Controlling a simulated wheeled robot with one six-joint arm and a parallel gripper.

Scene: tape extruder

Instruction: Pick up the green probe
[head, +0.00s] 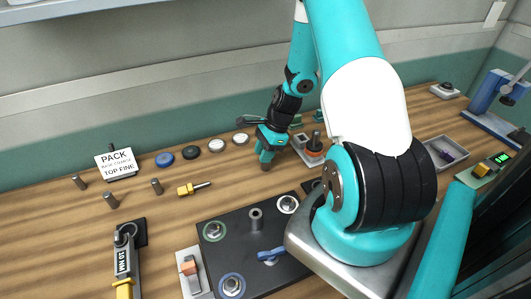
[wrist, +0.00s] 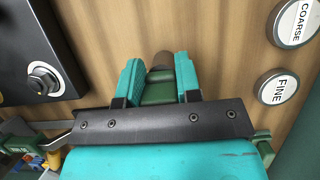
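The green probe (wrist: 158,88) shows in the wrist view as a dark green body with a brown tip (wrist: 162,60). It lies between the two teal fingers of my gripper (wrist: 160,78), which appear to press on both its sides. In the head view my gripper (head: 267,150) points down over the back middle of the wooden bench, and a small brown tip shows at its lower end. Most of the probe is hidden there by the fingers. I cannot tell from these views whether the tip touches the bench.
A black plate (head: 250,262) with fittings lies in front of my gripper. Several round caps (head: 189,152) lie to its left. An orange-based part (head: 314,152) stands close on its right. A yellow-handled tool (head: 192,188) and the PACK sign (head: 116,162) are further left. A grey tray (head: 440,152) sits right.

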